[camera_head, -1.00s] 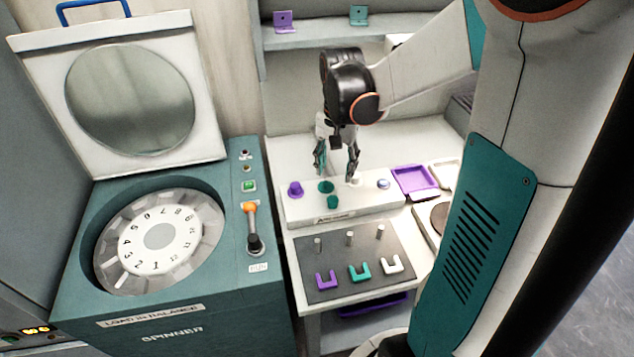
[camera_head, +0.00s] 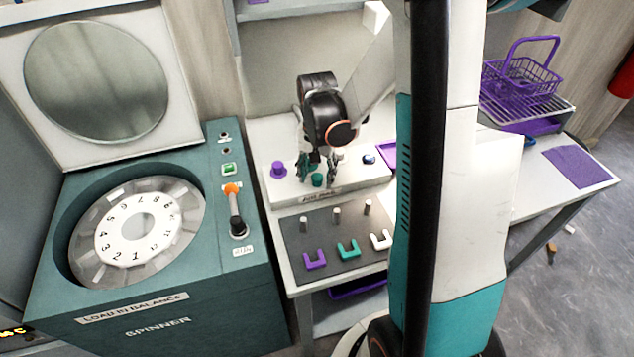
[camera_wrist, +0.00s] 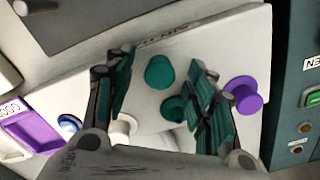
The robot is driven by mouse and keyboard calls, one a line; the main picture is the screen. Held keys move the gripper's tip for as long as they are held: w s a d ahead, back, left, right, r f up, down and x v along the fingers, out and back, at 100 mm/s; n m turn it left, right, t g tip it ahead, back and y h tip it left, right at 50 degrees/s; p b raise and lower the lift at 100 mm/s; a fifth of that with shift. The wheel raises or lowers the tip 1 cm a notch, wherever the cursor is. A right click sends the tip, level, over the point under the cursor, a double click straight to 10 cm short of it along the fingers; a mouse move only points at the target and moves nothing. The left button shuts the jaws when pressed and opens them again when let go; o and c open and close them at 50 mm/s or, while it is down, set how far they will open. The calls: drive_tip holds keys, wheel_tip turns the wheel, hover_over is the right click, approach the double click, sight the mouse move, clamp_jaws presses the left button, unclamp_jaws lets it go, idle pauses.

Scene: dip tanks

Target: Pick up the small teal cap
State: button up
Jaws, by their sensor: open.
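Two teal caps sit on the white block. The front one, the small teal cap (camera_head: 317,180), stands near the block's labelled front edge; it also shows in the wrist view (camera_wrist: 159,72). The other teal cap (camera_wrist: 173,107) is behind it, partly covered by my right-hand finger in the wrist view and hidden by the gripper in the head view. My gripper (camera_head: 318,172) is open and points down over the block. In the wrist view its fingers lie either side of the front cap, with nothing held. I cannot tell the remaining height above the cap.
A purple cap (camera_head: 278,169) stands left on the block (camera_head: 355,186), a blue one (camera_head: 369,158) right. A white cap (camera_wrist: 123,127) is close by my left-hand finger in the wrist view. A dark mat (camera_head: 290,230) with pegs and U-shaped pieces lies in front; the spinner (camera_head: 140,310) stands left.

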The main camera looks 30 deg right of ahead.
drive_tip(key=shift+f, duration=0.4)
drive_tip(key=c, duration=0.9)
drive_tip(key=shift+o, duration=0.2)
drive_tip(key=shift+r, duration=0.15)
